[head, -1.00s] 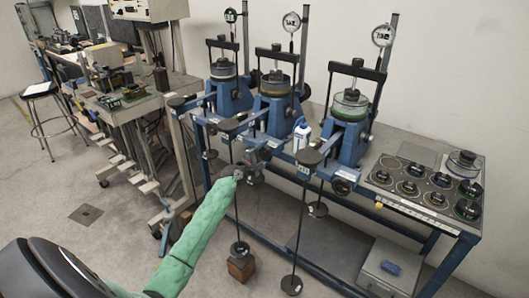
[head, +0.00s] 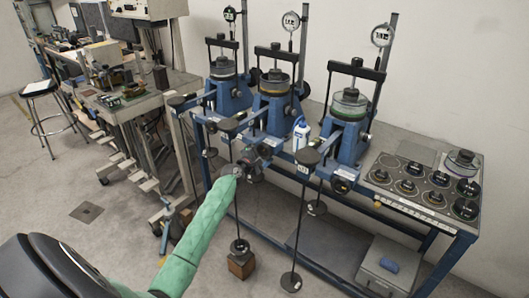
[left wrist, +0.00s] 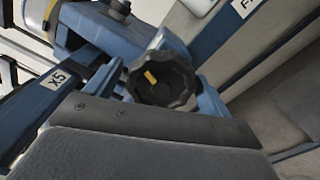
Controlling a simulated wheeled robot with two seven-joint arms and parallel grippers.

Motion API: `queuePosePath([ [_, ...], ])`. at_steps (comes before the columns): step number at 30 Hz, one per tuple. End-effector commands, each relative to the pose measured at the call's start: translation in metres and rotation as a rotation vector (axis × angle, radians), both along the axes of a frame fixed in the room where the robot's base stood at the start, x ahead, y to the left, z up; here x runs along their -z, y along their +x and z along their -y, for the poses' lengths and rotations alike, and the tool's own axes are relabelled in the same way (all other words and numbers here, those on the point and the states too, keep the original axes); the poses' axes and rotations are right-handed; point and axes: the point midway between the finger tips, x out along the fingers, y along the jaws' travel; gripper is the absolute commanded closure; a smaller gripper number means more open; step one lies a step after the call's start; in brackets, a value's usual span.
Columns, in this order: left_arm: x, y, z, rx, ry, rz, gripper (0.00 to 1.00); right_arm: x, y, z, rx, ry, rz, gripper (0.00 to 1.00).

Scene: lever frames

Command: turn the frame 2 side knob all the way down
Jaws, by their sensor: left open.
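The side knob (left wrist: 162,80) is black and lobed, with a yellow mark, and fills the middle of the left wrist view. It sits on the blue side of a lever frame. In the head view, the middle blue frame (head: 274,117) stands behind my left gripper (head: 246,164), whose green-sleeved arm comes from below. The gripper is open, at the front of this frame by the dark knob (head: 264,151). In the wrist view a grey part of my gripper lies just below the knob; contact between them cannot be told. My right gripper is not in view.
Similar frames stand at left (head: 229,92) and right (head: 347,130) on the blue bench. Hanging rods with weights (head: 291,281) hang in front. A white bottle (head: 301,138) stands between frames. Black discs (head: 440,179) lie on the right bench end. Open floor lies at left.

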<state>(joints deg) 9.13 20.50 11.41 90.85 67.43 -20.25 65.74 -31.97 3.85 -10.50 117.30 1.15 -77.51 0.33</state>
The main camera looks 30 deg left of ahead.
Motion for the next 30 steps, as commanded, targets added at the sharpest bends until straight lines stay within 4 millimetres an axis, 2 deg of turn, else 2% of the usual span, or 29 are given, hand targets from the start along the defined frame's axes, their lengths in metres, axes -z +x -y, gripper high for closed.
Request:
queuePosePath([
  [18,0.002,-0.056,-0.004,0.001,0.0,-0.003,0.18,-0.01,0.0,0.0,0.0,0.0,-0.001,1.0],
  [30,0.001,-0.058,-0.003,0.003,0.007,-0.001,0.18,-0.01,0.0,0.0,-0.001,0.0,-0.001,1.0],
])
